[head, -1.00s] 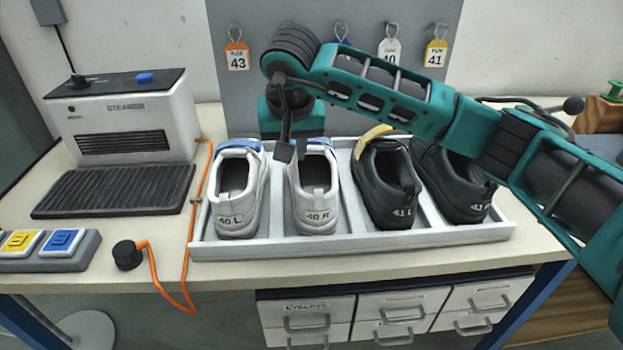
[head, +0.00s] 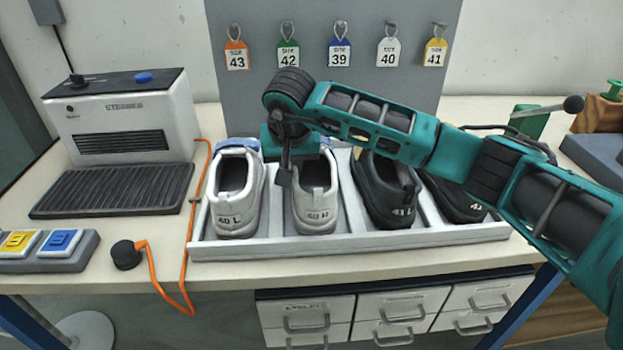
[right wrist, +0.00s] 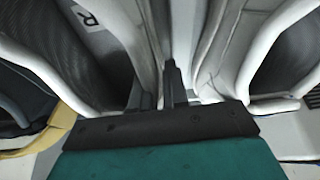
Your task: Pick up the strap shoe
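The white shoe marked 40 R (head: 316,214) sits in the second slot of the tray (head: 350,244), with a light upper and grey lining. A blue strap shows behind the white shoe 40 L (head: 236,212) to its left. My right gripper (head: 284,176) reaches down at the left rim of 40 R. In the right wrist view its fingers (right wrist: 158,92) are close together with the pale side wall of the shoe marked R (right wrist: 120,35) between them. The arm hides the back of 40 R. My left gripper is not in view.
Black shoes 41 L (head: 388,200) and 41 R (head: 455,198) stand right of it, partly behind my arm. A steamer (head: 125,115) and orange cable (head: 190,230) are at left. Size tags hang on the grey board (head: 310,75) behind.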

